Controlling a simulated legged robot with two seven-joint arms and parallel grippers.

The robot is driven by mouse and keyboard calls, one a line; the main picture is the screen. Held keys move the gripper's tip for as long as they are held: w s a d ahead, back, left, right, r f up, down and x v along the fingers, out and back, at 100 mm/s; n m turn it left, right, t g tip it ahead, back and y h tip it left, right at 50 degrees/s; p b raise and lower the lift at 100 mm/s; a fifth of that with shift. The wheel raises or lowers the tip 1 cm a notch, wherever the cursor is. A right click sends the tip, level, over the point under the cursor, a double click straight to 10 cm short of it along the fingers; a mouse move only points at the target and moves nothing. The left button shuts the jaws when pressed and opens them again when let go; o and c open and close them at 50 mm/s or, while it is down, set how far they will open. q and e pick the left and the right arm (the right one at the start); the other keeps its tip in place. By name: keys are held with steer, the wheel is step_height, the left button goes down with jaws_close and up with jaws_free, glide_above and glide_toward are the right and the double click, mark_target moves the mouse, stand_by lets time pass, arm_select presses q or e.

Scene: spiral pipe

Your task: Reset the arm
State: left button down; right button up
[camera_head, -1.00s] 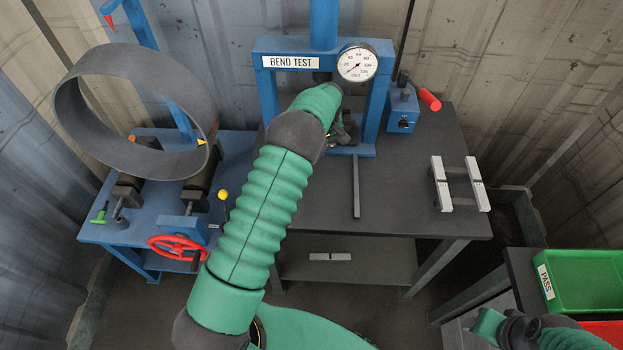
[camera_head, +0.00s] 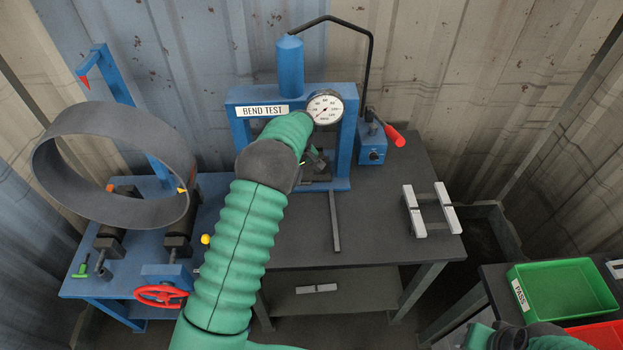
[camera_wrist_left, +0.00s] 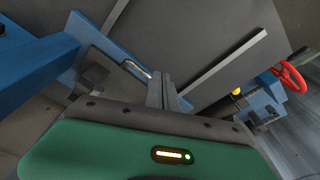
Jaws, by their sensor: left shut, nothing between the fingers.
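My left arm (camera_head: 245,230) reaches up the middle of the head view to the blue bend test press (camera_head: 238,126). My left gripper (camera_head: 318,160) is at the press opening, partly hidden behind its own wrist. In the left wrist view its narrow fingers (camera_wrist_left: 168,92) are together with nothing between them. A blue beam (camera_wrist_left: 25,75) shows at the left of that view. My right arm (camera_head: 535,338) shows only as a green and dark part at the bottom right, and its gripper is out of view.
A grey ring (camera_head: 110,112) rests on the blue roller stand (camera_head: 140,276) with a red handwheel (camera_head: 160,296). Pale bars (camera_head: 414,212) and a dark rod (camera_head: 335,220) lie on the dark table (camera_head: 380,250). A green tray (camera_head: 517,290) marked PASS is at right.

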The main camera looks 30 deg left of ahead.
arm_select(q)
steer(key=s+d+r+m, duration=0.1)
steer(key=s+d+m, duration=0.3)
steer(key=s, duration=0.4)
steer(key=s+d+r+m+t+h+b, duration=0.1)
steer(key=s+d+r+m, duration=0.1)
steer(key=s+d+m, duration=0.2)
steer(key=s+d+r+m, duration=0.2)
steer(key=s+d+m, duration=0.2)
steer(key=s+d, duration=0.5)
steer(key=s, duration=0.5)
steer(key=shift+d+r+t+h+b, duration=0.2)
steer(key=shift+r+t+h+b, duration=0.1)
steer(key=shift+t, duration=0.1)
steer(key=shift+d, duration=0.1)
steer(key=shift+d, duration=0.15)
